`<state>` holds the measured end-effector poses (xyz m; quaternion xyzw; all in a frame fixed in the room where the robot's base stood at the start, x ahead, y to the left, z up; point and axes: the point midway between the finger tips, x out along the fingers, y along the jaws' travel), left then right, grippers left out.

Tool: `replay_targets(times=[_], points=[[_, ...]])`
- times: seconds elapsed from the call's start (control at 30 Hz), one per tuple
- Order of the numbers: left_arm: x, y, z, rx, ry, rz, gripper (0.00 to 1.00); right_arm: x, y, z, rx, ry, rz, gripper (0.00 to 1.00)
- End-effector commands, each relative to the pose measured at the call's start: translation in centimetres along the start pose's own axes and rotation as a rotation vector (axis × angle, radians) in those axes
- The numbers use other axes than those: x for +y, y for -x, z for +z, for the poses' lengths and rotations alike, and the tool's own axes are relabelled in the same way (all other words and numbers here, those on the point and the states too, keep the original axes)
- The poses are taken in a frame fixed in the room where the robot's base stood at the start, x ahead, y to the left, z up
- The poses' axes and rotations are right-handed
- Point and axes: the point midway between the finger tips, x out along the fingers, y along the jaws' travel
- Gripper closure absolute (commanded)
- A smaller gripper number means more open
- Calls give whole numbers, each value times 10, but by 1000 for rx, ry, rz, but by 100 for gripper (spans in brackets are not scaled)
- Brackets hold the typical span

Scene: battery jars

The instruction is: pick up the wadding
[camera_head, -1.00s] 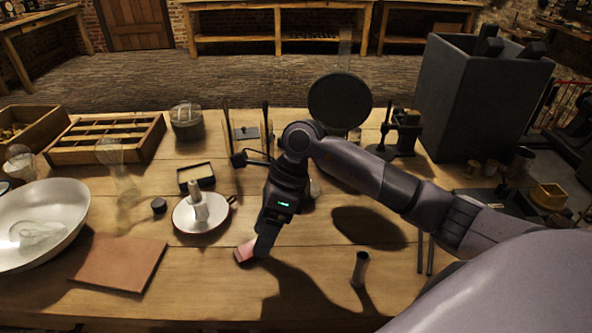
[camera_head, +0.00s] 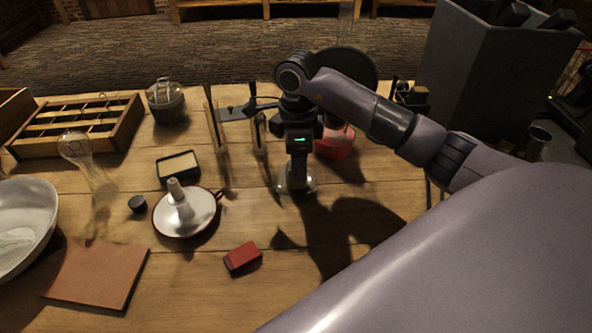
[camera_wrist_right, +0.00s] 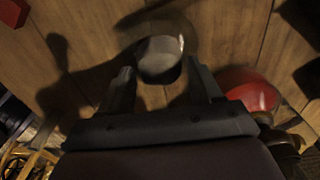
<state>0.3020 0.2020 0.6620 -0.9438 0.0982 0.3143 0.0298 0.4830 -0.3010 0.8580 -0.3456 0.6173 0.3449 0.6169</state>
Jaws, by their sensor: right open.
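My right gripper (camera_head: 297,182) points down over the right middle of the table. In the right wrist view, its two fingers (camera_wrist_right: 163,78) are apart with nothing gripped. A small pale, round, whitish thing (camera_wrist_right: 160,58) shows between and just beyond the fingertips, with a clear glass-like rim around it. It may be the wadding, but I cannot tell for sure. In the head view, its clear and pale lower part (camera_head: 283,184) shows at the fingertips, partly hidden by the gripper. I cannot tell whether the fingers touch it. My left gripper is not in view.
A red block (camera_head: 243,258) lies on the table in front. A red round thing (camera_head: 336,143) stands close behind my right gripper. A white saucer with a candle-like piece (camera_head: 187,212) and an upright dark stand (camera_head: 215,120) are to the left.

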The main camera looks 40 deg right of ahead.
Motion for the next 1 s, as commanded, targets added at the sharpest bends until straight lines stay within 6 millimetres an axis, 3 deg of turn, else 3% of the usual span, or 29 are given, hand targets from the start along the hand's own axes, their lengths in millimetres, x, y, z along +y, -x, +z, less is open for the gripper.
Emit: replay_targets(times=[0.23,0.53,0.63,0.67,0.73,0.77,1.0], points=[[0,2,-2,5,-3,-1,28,1,-34,-2,0,-1,3,36],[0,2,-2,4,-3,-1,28,0,-38,-1,-1,1,0,36],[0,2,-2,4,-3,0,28,0,-38,-2,-1,1,0,69],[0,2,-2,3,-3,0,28,0,-38,-2,-1,1,0,74],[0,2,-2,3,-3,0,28,0,-38,-2,-1,0,0,74],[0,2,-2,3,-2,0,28,0,-38,-2,-1,0,0,78],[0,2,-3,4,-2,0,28,0,-36,-2,-1,0,-1,78]])
